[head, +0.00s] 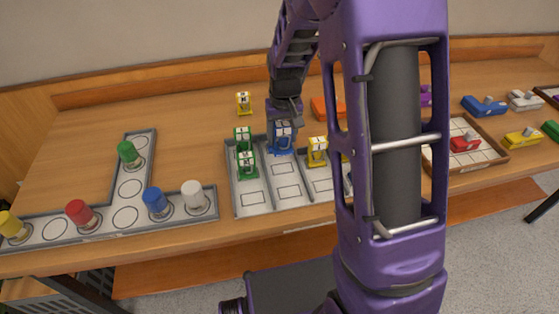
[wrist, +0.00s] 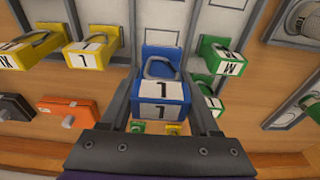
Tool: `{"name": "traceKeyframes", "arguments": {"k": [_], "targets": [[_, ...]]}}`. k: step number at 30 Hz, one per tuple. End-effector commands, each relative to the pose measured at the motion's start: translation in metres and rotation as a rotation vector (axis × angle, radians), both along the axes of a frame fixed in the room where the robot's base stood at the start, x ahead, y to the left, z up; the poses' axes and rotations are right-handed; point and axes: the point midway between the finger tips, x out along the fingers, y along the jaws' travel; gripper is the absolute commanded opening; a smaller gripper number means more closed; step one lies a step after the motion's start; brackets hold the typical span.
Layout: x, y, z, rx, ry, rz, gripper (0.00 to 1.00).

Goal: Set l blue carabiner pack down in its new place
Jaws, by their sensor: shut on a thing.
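My gripper (head: 283,122) is shut on the blue carabiner pack (head: 281,149). The pack hangs at or just over the back of the middle column of the grey sectioned tray (head: 269,209); whether its base touches cannot be told. In the wrist view the blue pack (wrist: 162,93) shows an L on its labels, with a grey carabiner loop on top. The fingers of my gripper (wrist: 160,88) flank it. Green packs (head: 247,165) stand in the left column, and a yellow pack (head: 317,152) stands in the right column. My arm hides part of the tray's right side.
A yellow pack (head: 243,102) stands behind the tray. An orange item (wrist: 68,108) lies behind the tray too. An L-shaped grey tray (head: 113,231) with coloured-capped jars is at left. A brown-rimmed tray (head: 490,160) holds a red item (head: 465,143) at right. The middle column's front cells are empty.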

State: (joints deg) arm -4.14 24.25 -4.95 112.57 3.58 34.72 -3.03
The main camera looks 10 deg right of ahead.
Motion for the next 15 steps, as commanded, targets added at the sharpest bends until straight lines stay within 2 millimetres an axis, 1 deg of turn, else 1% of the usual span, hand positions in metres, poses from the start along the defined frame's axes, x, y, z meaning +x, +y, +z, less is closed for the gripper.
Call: {"name": "traceKeyframes", "arguments": {"k": [1, 3, 10, 15], "targets": [[-0.001, 0.0, -0.013, 0.0, 0.004, 0.0, 0.0], [0.0, 0.0, -0.023, 0.0, 0.002, -0.001, 0.0], [0.0, 0.0, -0.041, 0.001, 0.0, 0.0, 0.0], [0.0, 0.0, -0.067, 0.001, 0.002, 0.0, 0.0]]}}
